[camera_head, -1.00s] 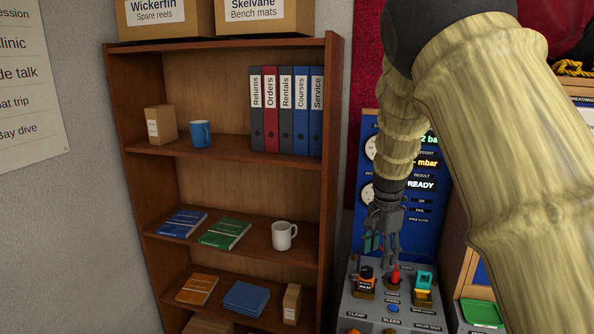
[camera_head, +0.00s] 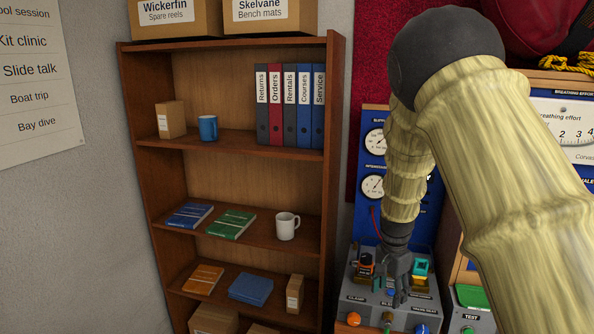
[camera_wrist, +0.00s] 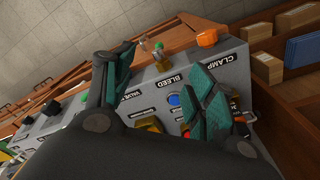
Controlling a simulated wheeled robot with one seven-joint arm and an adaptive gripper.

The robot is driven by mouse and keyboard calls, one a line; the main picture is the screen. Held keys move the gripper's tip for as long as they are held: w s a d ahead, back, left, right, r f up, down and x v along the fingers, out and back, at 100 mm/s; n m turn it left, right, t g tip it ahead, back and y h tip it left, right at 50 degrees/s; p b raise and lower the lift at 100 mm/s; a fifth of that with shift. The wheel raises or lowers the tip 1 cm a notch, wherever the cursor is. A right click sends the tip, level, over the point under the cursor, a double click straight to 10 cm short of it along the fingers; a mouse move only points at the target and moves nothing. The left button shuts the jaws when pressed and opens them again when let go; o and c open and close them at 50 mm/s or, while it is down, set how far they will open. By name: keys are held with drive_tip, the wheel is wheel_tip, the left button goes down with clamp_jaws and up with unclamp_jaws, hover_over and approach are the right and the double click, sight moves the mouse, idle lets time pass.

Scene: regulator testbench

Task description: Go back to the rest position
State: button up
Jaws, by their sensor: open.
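My gripper (camera_head: 398,292) hangs from my arm in front of the testbench control panel (camera_head: 360,283), pointing down. In the wrist view my gripper (camera_wrist: 160,95) shows two green-padded fingers spread wide apart, with nothing between them. The panel (camera_wrist: 150,97) lies beyond the fingers, with the labels CLAMP and BLEED and a blue button (camera_wrist: 174,99). I cannot tell how far the fingertips are from the panel. My arm covers part of the gauge board (camera_head: 370,210).
A wooden bookshelf (camera_head: 333,190) with binders, mugs, books and boxes stands to the left of the bench. An orange knob (camera_head: 354,319) shows at the bench front. A green TEST unit (camera_head: 471,296) and a breathing effort gauge (camera_head: 563,125) are at the right.

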drive_tip(key=s+d+f+n+b, duration=0.1)
drive_tip(key=s+f+n+b, duration=0.15)
drive_tip(key=s+f, duration=1.05)
drive_tip(key=s+f+n+b, duration=0.25)
drive_tip(key=s+f, duration=0.55)
drive_tip(key=f, duration=0.9)
drive_tip(key=s+a+f+n+b, duration=0.1)
drive_tip(key=s+a+f+n, duration=0.1)
drive_tip(key=s, duration=1)
drive_tip(key=s+a+f+n+b, duration=0.1)
drive_tip(key=s+f+n+b, duration=0.1)
drive_tip(key=s+f+n, duration=0.2)
drive_tip(key=s+f, duration=0.3)
drive_tip(key=s, duration=0.5)
drive_tip(key=shift+a+f, duration=0.3)
drive_tip(key=shift+a, duration=0.1)
